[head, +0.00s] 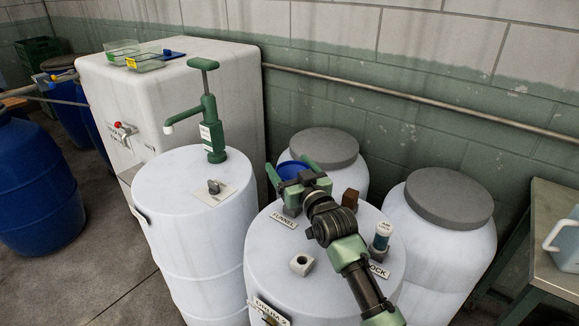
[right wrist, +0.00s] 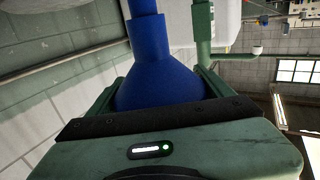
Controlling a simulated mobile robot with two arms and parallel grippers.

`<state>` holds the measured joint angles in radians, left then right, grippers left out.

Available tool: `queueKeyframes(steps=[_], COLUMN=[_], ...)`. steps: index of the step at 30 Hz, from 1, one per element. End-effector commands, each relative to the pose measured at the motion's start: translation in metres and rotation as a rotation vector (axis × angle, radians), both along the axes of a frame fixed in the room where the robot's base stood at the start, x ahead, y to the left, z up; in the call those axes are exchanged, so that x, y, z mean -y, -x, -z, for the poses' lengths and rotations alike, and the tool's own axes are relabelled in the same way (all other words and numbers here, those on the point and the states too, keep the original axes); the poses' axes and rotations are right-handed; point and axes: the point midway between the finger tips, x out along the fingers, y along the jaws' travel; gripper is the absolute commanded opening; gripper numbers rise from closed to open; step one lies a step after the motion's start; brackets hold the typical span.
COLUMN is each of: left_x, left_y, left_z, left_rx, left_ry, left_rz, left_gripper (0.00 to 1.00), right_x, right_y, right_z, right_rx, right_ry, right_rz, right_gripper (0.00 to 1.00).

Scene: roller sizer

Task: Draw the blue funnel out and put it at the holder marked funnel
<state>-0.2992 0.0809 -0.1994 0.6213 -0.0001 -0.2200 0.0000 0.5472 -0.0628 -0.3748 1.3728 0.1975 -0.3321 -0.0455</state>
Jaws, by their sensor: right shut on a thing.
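The blue funnel (right wrist: 158,70) is between the fingers of my right gripper (head: 290,172), which is shut on it. In the right wrist view its wide cone is nearest the palm and its narrower neck runs to the top edge. In the head view only part of the funnel (head: 291,168) shows, behind the gripper above the front white drum. The label reading FUNNEL (head: 284,221) is on that drum's lid, just below the gripper in the picture. My wrist hides much of the area, so I cannot tell whether the funnel touches anything below. My left gripper is not in view.
The front white drum (head: 262,285) also bears a pale block with a hole (head: 301,264), a brown block (head: 350,199) and an airlock (head: 382,235). A green hand pump (head: 211,125) stands on the drum to the left. Grey-lidded drums (head: 450,199) stand behind.

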Motion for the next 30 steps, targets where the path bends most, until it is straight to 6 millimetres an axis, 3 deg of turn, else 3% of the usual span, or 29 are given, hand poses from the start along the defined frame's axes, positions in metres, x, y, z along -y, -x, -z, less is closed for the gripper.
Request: queueKeyframes(steps=[30], left_x=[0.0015], left_y=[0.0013], left_z=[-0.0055], left_rx=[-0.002], left_ry=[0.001], left_rz=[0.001], left_gripper=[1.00], right_x=[0.0001], right_y=[0.0002], right_z=[-0.0006], right_rx=[0.000], right_ry=[0.000], right_rz=[0.000], right_gripper=[0.41])
